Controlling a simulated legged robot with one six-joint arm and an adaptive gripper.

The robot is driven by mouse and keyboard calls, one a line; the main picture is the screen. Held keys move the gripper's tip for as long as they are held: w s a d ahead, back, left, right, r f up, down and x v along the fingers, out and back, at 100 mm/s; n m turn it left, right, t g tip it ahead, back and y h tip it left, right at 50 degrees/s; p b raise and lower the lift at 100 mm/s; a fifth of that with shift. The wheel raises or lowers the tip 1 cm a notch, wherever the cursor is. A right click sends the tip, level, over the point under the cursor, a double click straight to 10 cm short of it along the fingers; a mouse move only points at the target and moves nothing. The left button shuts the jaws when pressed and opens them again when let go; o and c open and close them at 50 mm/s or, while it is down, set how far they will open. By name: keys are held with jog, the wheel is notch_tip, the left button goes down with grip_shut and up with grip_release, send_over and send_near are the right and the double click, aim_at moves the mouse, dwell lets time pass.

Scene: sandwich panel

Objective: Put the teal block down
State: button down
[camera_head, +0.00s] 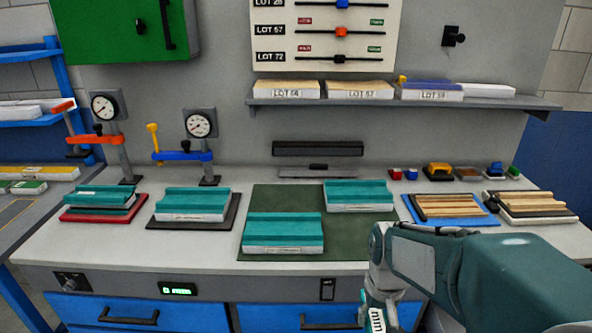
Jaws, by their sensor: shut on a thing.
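Several teal blocks with ridged tops and pale sides lie on the bench. One teal block (283,232) is at the front left of the dark green mat (340,240). Another teal block (358,196) is at that mat's back right. A teal block (192,204) lies on a dark plate, and teal pieces (104,197) are stacked on a red plate at the left. My arm comes in from the lower right, and its wrist points down in front of the bench. My gripper's fingertips and anything between them are below the picture's edge, hidden from me.
Two dial gauges on stands (199,124) (104,106) rise behind the left plates. Wood-coloured strips (450,205) lie on a blue plate, with more strips (528,205) to the right. A shelf (400,102) crosses the back wall. The mat's front right is bare.

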jog(key=w+f, duration=1.5)
jog(key=f, duration=0.2)
jog(key=shift+w, duration=0.2)
jog(key=shift+f, duration=0.1)
